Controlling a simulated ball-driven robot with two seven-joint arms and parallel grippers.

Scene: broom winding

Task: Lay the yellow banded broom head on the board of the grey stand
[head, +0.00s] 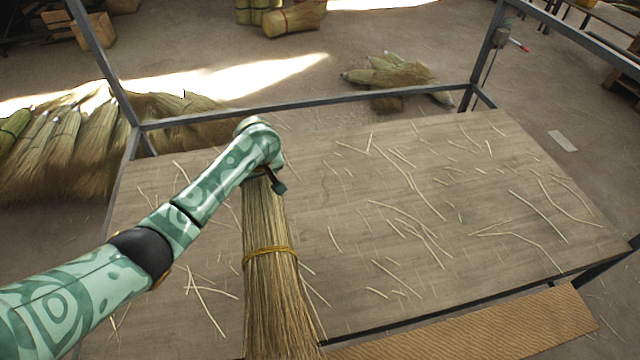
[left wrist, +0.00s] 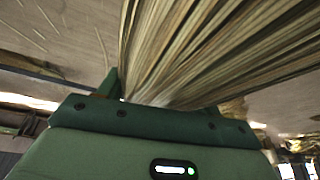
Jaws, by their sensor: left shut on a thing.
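The yellow banded broom head (head: 268,290) is a bundle of straw with a yellow band around its middle. It hangs down from my left gripper (head: 264,180) in the head view, with its bristles fanning toward the near edge. My left gripper is shut on its narrow upper end. In the left wrist view the straw (left wrist: 195,50) spreads away from the green gripper (left wrist: 150,105). The board of the grey stand (head: 460,190) is a flat wooden top strewn with loose straws, and the broom head overlaps its left part in the picture. I cannot tell whether they touch. My right gripper is not in view.
Grey metal bars (head: 300,103) of the stand rise along the back of the board. A brown ribbed panel (head: 490,325) lies along the near right edge. Straw bundles lie on the floor at left (head: 60,145) and behind (head: 395,72). The board's right part has only loose straws.

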